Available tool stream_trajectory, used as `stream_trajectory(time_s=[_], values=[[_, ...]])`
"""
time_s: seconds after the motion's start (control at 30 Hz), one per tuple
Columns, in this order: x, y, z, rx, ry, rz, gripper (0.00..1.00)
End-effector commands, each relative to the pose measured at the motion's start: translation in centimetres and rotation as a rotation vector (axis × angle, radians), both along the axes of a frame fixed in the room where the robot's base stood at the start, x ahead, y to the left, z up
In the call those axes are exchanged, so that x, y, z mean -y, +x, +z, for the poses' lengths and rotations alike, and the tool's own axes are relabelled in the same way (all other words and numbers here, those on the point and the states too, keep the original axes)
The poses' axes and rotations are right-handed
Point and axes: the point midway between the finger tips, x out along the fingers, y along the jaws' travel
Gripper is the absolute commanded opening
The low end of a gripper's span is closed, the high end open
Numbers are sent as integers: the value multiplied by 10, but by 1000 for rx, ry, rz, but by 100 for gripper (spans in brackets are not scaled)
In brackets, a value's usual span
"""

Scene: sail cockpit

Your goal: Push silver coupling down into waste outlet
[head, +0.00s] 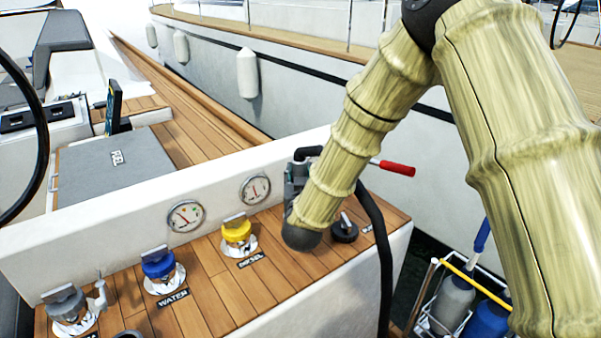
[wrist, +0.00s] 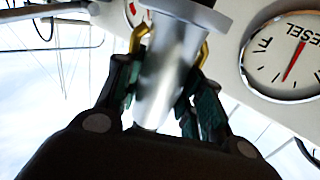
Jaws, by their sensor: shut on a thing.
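The silver coupling (wrist: 167,70), a smooth metal cylinder with a wide flange, fills the upper middle of the wrist view. Brass-coloured levers stand at both its sides. My gripper (wrist: 164,82) is shut on it, one dark finger on each side. In the head view my arm hides most of the gripper and coupling, above the right part of the wooden deck. A black cap (head: 345,231) sits there beside a partly hidden label. I cannot tell whether the coupling touches an outlet.
Yellow diesel (head: 237,229) and blue water (head: 158,264) caps stand left on the deck, with a grey-capped fitting (head: 68,306) further left. Gauges (head: 186,216) line the white wall behind. A black hose (head: 386,260) hangs over the right edge. A bottle rack (head: 440,325) stands lower right.

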Motion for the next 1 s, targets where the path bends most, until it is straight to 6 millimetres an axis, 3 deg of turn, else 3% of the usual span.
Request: stream_trajectory(time_s=[0.3,1.0], values=[[0,0,-19,2,0,0,0],[0,0,-19,2,0,0,0]])
